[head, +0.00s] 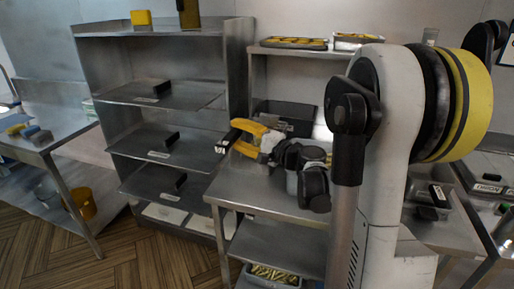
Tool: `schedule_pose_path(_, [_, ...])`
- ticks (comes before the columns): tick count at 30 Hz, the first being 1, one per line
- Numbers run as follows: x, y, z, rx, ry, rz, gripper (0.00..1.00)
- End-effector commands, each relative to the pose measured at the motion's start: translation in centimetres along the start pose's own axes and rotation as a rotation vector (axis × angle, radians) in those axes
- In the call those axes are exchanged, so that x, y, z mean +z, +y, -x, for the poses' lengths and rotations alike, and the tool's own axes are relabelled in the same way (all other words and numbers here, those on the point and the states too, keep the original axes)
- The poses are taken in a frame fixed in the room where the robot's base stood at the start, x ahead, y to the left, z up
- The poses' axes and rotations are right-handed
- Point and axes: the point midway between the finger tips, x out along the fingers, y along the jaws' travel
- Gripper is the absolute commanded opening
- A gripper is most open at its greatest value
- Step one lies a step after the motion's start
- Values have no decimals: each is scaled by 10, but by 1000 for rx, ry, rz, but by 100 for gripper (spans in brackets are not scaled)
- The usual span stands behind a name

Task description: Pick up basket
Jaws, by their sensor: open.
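My gripper (232,137) is in the middle of the head view, above the near left part of a steel table. Its yellow and black fingers point left and are open, with nothing seen between them. No thing in view is clearly a fry basket. A dark open container (288,109) stands on the table behind my gripper, partly covered by it. A grey bin (252,279) with yellow fry-like pieces stands low under the table, cut by the bottom edge.
A steel rack (120,104) with several shelves, carrying small dark objects, stands left of the table. A side table (60,141) with coloured blocks is at far left. Yellow-filled trays (293,44) lie on the upper shelf. My arm hides much of the right. Wooden floor is clear at lower left.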

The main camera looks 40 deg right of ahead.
Motion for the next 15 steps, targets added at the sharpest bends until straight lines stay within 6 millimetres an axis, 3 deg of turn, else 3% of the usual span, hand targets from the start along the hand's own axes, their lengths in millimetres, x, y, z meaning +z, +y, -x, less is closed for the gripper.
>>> schedule_pose_path(2, [0, 0, 0, 0, 0, 0, 47])
schedule_pose_path(6, [0, 0, 1, 0, 0, 0, 6])
schedule_pose_path(7, [0, 0, 1, 0, 0, 0, 0])
schedule_pose_path(15, [0, -1, 1, 0, 0, 1, 0])
